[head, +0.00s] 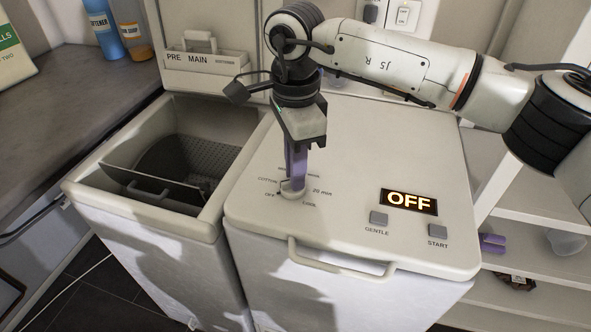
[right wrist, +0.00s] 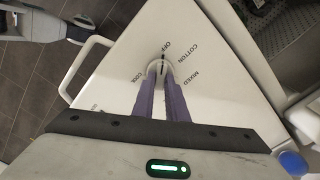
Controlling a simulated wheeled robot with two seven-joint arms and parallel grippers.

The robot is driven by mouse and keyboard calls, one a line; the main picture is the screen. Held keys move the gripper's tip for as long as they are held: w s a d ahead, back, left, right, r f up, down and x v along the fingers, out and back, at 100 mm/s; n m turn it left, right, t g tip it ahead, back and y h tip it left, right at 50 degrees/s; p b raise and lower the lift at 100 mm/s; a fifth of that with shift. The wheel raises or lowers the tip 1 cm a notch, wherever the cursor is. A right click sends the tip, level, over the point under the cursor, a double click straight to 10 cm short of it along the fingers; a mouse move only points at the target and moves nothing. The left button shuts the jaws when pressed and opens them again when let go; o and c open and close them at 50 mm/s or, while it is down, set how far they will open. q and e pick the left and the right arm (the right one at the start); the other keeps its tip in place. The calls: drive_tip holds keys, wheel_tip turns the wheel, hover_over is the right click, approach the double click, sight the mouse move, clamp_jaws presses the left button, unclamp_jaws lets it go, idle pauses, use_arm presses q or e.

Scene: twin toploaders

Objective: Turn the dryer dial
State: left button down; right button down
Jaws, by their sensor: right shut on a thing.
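The dryer dial (head: 291,191) is a small pale knob on the flat white top of the dryer (head: 350,140), with printed settings around it. In the right wrist view the dial (right wrist: 161,66) has a dark pointer line towards OFF. My right gripper (head: 294,180) reaches down from above, its purple fingers shut on the dial. The fingertips also show on both sides of the dial in the right wrist view (right wrist: 161,75). The fingers hide part of the dial and some labels. The dryer's display (head: 409,201) reads OFF. My left gripper is not in view.
GENTLE (head: 379,218) and START (head: 438,231) buttons lie right of the dial, and a handle (head: 340,266) runs along the dryer's front. An open washer (head: 85,186) stands at left. Shelves (head: 540,262) are at right. The dryer top around the dial is clear.

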idle(0.4)
drive_tip(key=c, duration=1.8)
unclamp_jaws()
drive_tip(key=shift+o, duration=0.2)
drive_tip(key=shift+r, duration=0.1)
wheel_tip(320, 180, up, 10)
